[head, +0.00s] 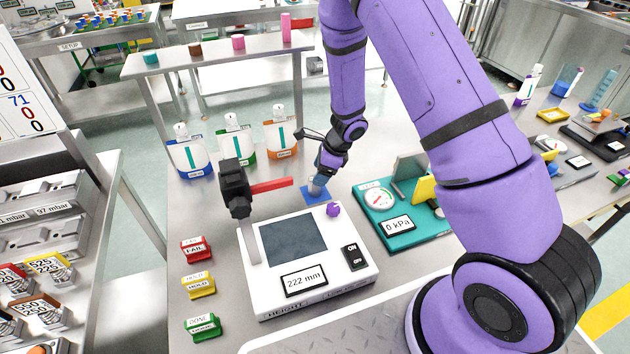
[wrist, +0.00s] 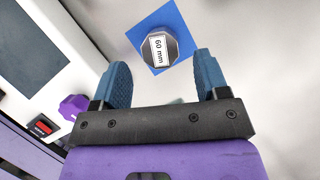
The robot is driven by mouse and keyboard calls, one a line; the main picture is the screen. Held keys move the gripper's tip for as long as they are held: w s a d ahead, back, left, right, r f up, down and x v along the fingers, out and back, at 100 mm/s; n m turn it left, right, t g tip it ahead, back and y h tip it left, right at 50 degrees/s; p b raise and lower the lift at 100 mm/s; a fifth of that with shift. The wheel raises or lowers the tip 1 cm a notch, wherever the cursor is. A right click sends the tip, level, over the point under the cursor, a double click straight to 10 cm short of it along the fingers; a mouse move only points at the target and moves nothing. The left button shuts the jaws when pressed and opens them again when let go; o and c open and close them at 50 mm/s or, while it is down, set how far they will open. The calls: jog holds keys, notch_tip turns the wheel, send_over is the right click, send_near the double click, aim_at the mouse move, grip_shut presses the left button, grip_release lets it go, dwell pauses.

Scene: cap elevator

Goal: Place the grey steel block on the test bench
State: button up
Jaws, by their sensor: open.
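A grey steel block (wrist: 174,60) with eight sides and a "60 mm" label stands on a blue square pad (wrist: 140,38) in the wrist view. In the head view the block (head: 316,188) shows small on the blue pad (head: 308,192), partly covered by my gripper. My gripper (wrist: 160,62) is open, with one blue finger to each side below the block in the wrist view. Nothing is between the fingers. The pad lies on a steel bench (head: 215,225); no label in view names the test bench.
A white height gauge (head: 335,265) reading 222 mm stands in front of the pad, with a purple knob (head: 334,210). A teal pressure unit (head: 378,232) is to the right. FAIL, HOLD and DONE blocks (head: 198,285) line the left.

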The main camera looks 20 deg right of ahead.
jog(key=w+d+r+m+t+h, duration=0.1)
jog(key=d+r+m+t, duration=0.15)
jog(key=r+m, duration=0.55)
jog(key=w+d+r+m+t+h, duration=0.1)
jog(key=w+d+r+m+t, duration=0.15)
jog(key=r, duration=0.95)
jog(key=s+d+r+m+t+h, duration=0.1)
jog(key=s+d+r+m+h, duration=0.15)
jog(key=r+m, duration=0.45)
jog(key=s+d+r+m+h, duration=0.1)
jog(key=s+d+r+m, duration=0.25)
jog(key=r+m, duration=0.3)
jog(key=s+a+r+m+g, duration=0.1)
jog(key=s+r+m, duration=0.3)
jog(key=s+m, duration=0.8)
jog(key=s+a+r+m+g+y, duration=0.1)
jog(key=s+a+r+m, duration=0.3)
jog(key=s+m, duration=0.9)
jog(key=s, duration=0.4)
jog(key=shift+a+r+m+g, duration=0.3)
jog(key=shift+r, duration=0.05)
